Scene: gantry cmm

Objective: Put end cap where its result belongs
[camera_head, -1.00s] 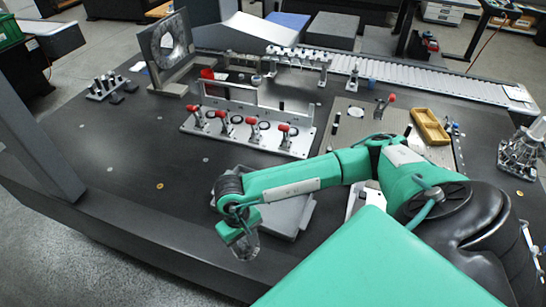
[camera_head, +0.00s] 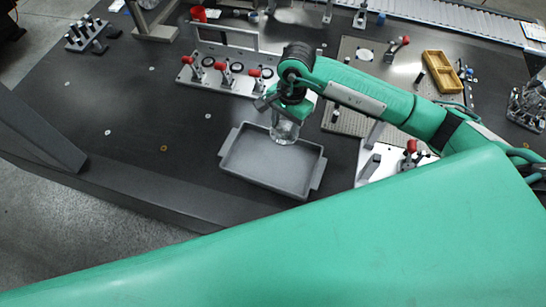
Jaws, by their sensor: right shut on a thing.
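My right gripper (camera_head: 284,136) is at the end of the green arm that comes in from the right. It points down over the back edge of the grey tray (camera_head: 235,178). It is shut on a small part, taken to be the end cap, which the fingers mostly hide, so its shape is not clear. The tray is shallow, has a handle at each end, and its visible floor is empty. I cannot tell whether the gripper or part touches the tray. My left gripper is not in view.
A fixture plate with red-handled clamps (camera_head: 223,80) stands behind the tray. A yellow two-part bin (camera_head: 440,72) is at the right, near a perforated plate (camera_head: 350,121). A white fixture (camera_head: 398,163) stands right of the tray. The dark table left of the tray is clear.

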